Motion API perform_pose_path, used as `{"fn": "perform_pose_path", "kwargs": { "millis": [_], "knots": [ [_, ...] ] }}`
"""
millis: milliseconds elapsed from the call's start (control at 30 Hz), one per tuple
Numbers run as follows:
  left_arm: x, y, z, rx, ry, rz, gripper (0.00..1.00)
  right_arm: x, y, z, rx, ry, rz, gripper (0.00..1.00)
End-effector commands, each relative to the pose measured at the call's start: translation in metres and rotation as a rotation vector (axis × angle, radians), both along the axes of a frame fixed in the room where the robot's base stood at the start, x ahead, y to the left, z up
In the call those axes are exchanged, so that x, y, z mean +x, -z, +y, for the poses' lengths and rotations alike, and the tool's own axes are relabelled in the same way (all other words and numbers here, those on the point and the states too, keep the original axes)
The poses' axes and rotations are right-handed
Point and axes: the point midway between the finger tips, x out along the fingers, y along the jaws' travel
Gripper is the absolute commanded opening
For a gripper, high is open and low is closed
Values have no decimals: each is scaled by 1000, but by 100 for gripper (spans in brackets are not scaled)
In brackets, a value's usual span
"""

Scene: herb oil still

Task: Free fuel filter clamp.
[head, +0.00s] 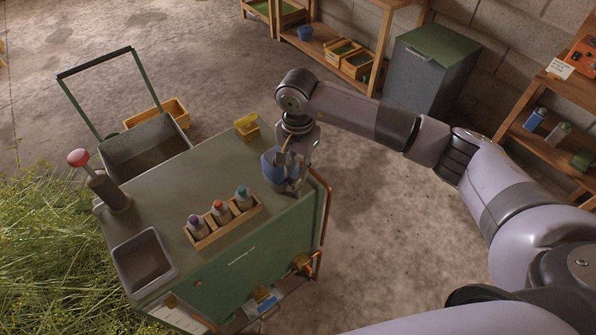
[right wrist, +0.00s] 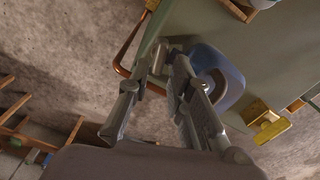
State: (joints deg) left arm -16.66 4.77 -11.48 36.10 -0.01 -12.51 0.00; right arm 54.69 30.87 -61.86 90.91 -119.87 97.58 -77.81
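I cannot make out a fuel filter or its clamp in either view. My right gripper (head: 292,172) points down at the right corner of the green machine top (head: 190,165), right beside a blue cup-like vessel (head: 271,168). In the right wrist view the two fingers (right wrist: 167,62) come close together at the tips, next to the rim of the blue vessel (right wrist: 228,72). Whether they grip its edge or stand beside it, I cannot tell. My left gripper is out of view.
A wooden rack (head: 224,221) of several capped bottles, a yellow holder (head: 247,126), a grey bin (head: 141,262) and a red-knobbed lever (head: 110,190) are on the machine. A copper pipe (head: 326,205) edges its right side. Concrete floor (head: 385,240) is clear to the right.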

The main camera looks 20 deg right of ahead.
Motion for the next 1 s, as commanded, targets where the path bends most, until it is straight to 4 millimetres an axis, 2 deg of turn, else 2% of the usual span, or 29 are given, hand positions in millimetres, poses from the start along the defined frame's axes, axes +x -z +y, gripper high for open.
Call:
{"fn": "perform_pose_path", "kwargs": {
  "millis": [33, 200, 333, 633, 933, 1000],
  "knots": [
    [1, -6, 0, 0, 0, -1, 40, -1, 7, 0, 0, 1, 4, 20],
    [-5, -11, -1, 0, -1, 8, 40, -1, 31, 1, 1, 0, 2, 20],
    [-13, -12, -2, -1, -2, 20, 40, 0, 40, 0, -1, 0, 1, 20],
    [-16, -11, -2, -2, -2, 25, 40, 0, 43, 0, 1, 0, -1, 20],
    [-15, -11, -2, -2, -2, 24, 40, 0, 43, 0, 1, 0, -1, 0],
    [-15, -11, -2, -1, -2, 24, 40, 0, 43, 0, 1, 0, -1, 0]
  ]
}}
